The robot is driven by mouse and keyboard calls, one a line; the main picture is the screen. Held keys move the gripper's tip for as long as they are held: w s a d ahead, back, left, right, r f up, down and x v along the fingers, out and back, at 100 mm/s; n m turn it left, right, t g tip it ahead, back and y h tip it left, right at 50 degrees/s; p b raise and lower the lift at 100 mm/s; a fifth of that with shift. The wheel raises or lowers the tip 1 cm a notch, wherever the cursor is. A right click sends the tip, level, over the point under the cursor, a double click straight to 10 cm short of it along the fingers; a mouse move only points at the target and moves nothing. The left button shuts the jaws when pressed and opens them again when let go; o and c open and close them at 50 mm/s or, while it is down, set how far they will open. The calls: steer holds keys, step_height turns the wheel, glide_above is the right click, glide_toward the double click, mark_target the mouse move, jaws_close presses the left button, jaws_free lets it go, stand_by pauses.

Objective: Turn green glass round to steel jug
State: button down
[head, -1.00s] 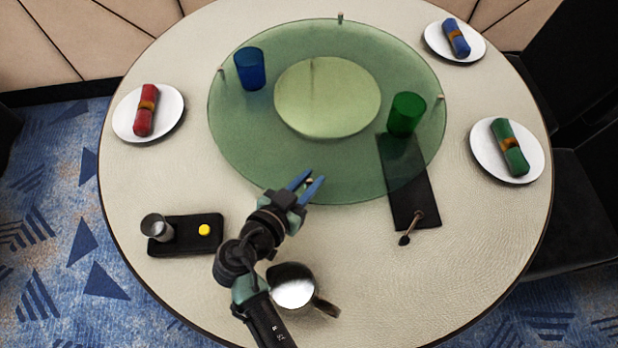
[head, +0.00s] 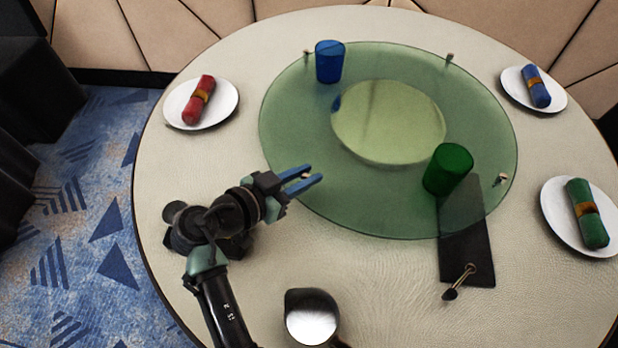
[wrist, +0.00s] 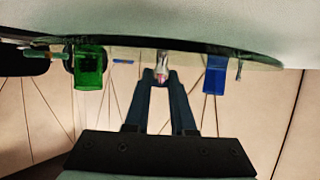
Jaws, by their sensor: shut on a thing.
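The green glass (head: 448,170) stands on the right part of the green glass turntable (head: 290,110), beside its pale centre disc. It also shows in the wrist view (wrist: 89,70). The steel jug (head: 311,318) stands on the table at the bottom, partly cut off by the picture edge. My gripper (head: 305,178) is at the turntable's near-left rim, shut on a small metal peg (wrist: 161,68) there. The peg sits between the fingertips in the wrist view. The green glass is to the right of my gripper and the jug is below it.
A blue glass (head: 328,62) stands at the turntable's far left. More pegs (head: 501,179) stick up at the rim. A dark mat (head: 468,245) with a spoon (head: 459,282) runs partly under the turntable. Plates (head: 548,205) with napkins stand around. My arm hides most of a black tray.

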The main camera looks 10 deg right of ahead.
steer(key=c, duration=0.8)
jaws_free()
steer(key=shift+o, duration=0.2)
steer(key=v, duration=1.3)
